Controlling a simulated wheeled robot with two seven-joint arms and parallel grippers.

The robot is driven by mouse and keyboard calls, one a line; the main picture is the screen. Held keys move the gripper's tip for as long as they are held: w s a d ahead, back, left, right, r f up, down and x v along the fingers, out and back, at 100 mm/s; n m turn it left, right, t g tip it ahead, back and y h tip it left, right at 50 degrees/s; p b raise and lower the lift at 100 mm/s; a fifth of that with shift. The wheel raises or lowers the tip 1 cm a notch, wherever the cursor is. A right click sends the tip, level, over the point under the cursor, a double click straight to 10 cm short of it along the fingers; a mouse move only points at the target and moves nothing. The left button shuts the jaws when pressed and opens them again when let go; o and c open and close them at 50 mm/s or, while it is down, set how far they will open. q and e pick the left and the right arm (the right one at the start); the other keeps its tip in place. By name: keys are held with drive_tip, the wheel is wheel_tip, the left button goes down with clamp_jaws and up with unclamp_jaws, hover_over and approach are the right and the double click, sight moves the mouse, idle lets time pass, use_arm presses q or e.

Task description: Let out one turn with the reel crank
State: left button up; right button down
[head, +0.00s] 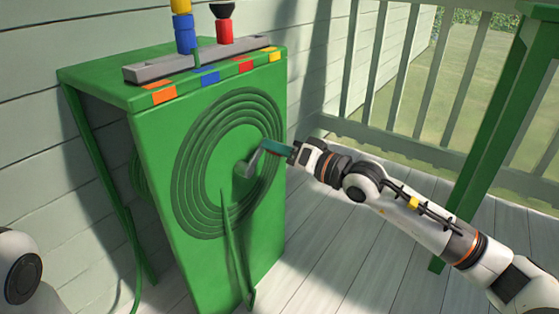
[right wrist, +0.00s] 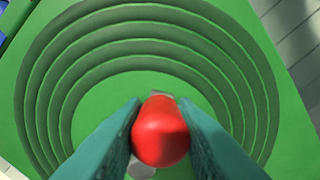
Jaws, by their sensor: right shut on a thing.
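The green reel cabinet (head: 210,260) stands at the middle left in the head view, with ringed grooves (head: 190,170) on its front face. The grey crank (head: 246,166) sits at the centre of the rings, and its arm points up and to the right. My right gripper (head: 272,147) has teal fingers and reaches in from the right to the crank's outer end. In the right wrist view, its fingers are shut on the red crank knob (right wrist: 160,131), with the rings behind. The knob is hidden by the fingers in the head view. My left gripper is out of view.
On the cabinet top, a grey rail (head: 150,73) holds a blue and yellow piece (head: 184,35) and a red and black piece (head: 224,30). A green hose (head: 133,240) hangs at the left. A railing (head: 400,148) stands behind. Open deck floor lies right of the cabinet.

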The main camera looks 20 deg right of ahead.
drive_tip(key=shift+s+a+r+n+b, duration=0.25)
drive_tip(key=shift+a+r+n+b, duration=0.1)
drive_tip(key=shift+n, duration=0.45)
drive_tip(key=shift+s+a+r+n+b, duration=0.2)
drive_tip(key=shift+r+n+b, duration=0.1)
drive_tip(key=shift+n, duration=0.5)
drive_tip(key=c, duration=1.1)
unclamp_jaws()
drive_tip(key=shift+c, duration=0.2)
drive_tip(key=shift+r, duration=0.1)
